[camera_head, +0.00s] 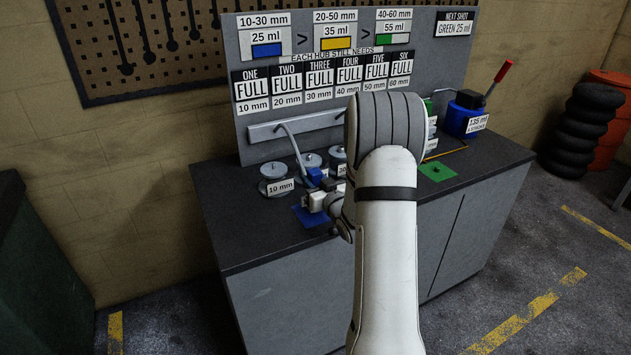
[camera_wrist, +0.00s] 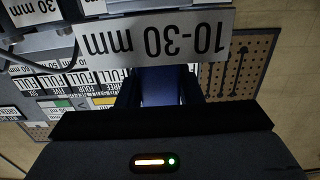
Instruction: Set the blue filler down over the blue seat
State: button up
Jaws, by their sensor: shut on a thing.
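The blue filler (camera_head: 315,176) shows in the head view among the grey hubs at the left of the bench, partly hidden by my arm. In the wrist view the blue filler (camera_wrist: 160,92) is between the fingers of my gripper (camera_wrist: 160,100), with its white "10-30 mm" label upside down in front. My gripper is shut on it. The blue seat (camera_head: 306,216) is a flat blue patch near the bench's front edge, below and close to the filler. My forearm hides its right side, and I cannot tell whether the filler touches it.
A hub labelled 10 mm (camera_head: 276,180) stands left of the filler, with other hubs behind. A green seat (camera_head: 437,171) lies right of my arm. A blue pump (camera_head: 463,118) with a red-tipped lever stands at the right end. A sign board (camera_head: 320,75) rises behind.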

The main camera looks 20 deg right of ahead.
jog(key=shift+f+b, duration=1.05)
jog(key=shift+b, duration=0.35)
jog(key=o, duration=1.2)
jog(key=shift+c, duration=0.2)
jog(key=shift+f, duration=0.15)
jog(key=s, duration=0.8)
jog(key=shift+d+b, duration=0.15)
jog(key=shift+b, duration=0.15)
